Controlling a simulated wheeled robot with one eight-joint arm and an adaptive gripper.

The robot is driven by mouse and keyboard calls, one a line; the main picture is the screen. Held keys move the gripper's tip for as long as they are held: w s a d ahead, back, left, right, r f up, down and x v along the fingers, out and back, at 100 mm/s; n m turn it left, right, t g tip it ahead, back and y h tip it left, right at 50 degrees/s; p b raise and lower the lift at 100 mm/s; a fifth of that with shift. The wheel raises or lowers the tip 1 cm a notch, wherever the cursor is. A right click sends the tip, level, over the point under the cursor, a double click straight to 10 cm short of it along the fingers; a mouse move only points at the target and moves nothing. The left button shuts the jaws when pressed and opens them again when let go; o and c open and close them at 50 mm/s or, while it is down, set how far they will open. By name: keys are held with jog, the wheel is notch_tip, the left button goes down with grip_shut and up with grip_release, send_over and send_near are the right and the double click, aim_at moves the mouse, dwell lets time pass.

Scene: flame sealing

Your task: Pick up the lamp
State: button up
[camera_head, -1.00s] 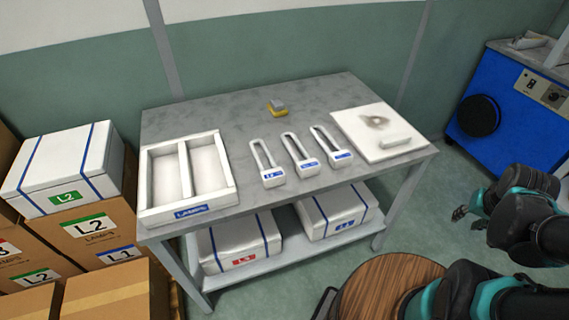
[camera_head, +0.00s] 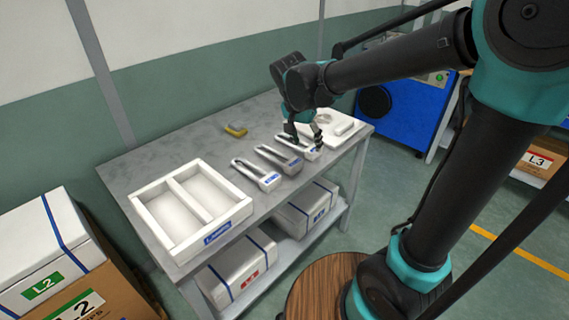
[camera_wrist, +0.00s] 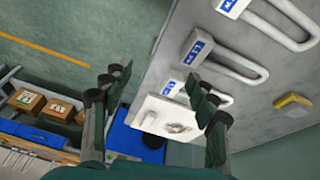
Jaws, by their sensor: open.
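Three U-shaped lamps with white bases and blue labels lie in a row on the grey table: the left lamp (camera_head: 269,181), the middle lamp (camera_head: 291,166) and the right lamp (camera_head: 312,154). My gripper (camera_head: 305,138) is over the right lamp and partly hides it in the head view. In the wrist view my open gripper (camera_wrist: 158,98) has its fingers spread, with the base of the nearest lamp (camera_wrist: 173,88) showing between them. One finger covers part of that lamp's tube. The gap in height between fingers and lamp is hard to tell.
A white two-compartment tray (camera_head: 212,235) stands empty on the table's left. A white board (camera_head: 347,117) with a dark mark lies beyond the right lamp. A small yellow-grey block (camera_head: 235,130) sits at the back. White boxes stand on the lower shelf.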

notch_tip(320, 180, up, 4)
jog(key=m+h, duration=0.1)
jog(key=m, duration=0.1)
send_over(294, 162)
jog(key=s+a, duration=0.5)
jog(key=x, duration=1.7)
jog(key=shift+w+a+f, duration=0.15)
jog(key=shift+w+a, duration=0.1)
jog(key=shift+w, duration=0.15)
jog(key=shift+c, duration=0.4)
grip_shut()
